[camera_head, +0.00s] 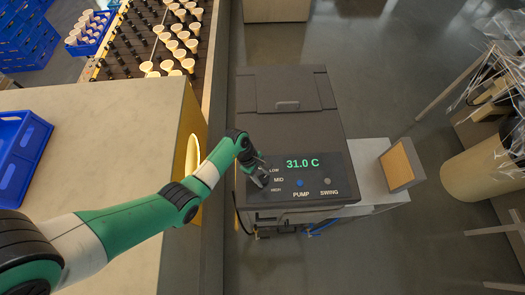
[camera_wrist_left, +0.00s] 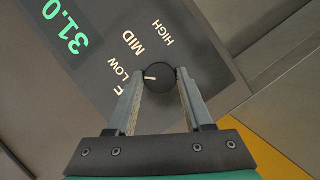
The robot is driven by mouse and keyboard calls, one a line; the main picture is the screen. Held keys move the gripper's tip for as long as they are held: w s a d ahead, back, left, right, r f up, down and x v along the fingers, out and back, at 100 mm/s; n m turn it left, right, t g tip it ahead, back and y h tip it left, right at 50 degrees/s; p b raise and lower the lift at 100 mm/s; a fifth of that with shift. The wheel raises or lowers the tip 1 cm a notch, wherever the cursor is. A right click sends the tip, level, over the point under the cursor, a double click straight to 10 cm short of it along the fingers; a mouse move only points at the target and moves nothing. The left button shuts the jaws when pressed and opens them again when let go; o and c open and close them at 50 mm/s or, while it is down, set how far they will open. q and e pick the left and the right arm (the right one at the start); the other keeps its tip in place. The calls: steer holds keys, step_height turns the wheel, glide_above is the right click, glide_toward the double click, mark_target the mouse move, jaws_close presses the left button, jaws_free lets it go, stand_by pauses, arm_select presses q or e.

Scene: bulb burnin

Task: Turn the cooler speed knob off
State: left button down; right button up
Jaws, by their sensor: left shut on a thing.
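The cooler (camera_head: 290,130) is a dark box with a black control panel (camera_head: 335,172) showing 31.0 C in green. The speed knob (camera_wrist_left: 160,72) is round and black with a white pointer mark, which points left toward the LOW side in the left wrist view. MID and HIGH are readable; another label, ending in F, is partly hidden by a finger. My left gripper (camera_wrist_left: 161,98) has its fingers on both sides of the knob and is shut on it. In the head view the left gripper (camera_head: 261,179) covers most of the knob. My right gripper is not in view.
PUMP (camera_head: 300,183) and SWING (camera_head: 327,181) buttons sit beside the knob. A beige counter (camera_head: 90,110) with a blue crate (camera_head: 20,150) is at left. Racks of bulbs (camera_head: 172,45) stand behind.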

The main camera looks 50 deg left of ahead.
arm_select(q)
steer(key=n+t, duration=0.1)
steer(key=n, duration=0.1)
steer(key=shift+s+n, duration=0.1)
steer(key=shift+n, duration=0.3)
steer(key=shift+d+n+t+y, duration=0.1)
steer(key=shift+n+t+y, duration=0.3)
steer(key=shift+n, duration=0.7)
steer(key=shift+n+t+y, duration=0.2)
steer(key=shift+n+y, duration=0.3)
steer(key=shift+n, duration=0.6)
steer(key=shift+c, duration=1.5)
jaws_free()
steer(key=shift+r, duration=0.1)
steer(key=v, duration=1.1)
steer(key=shift+r, duration=0.25)
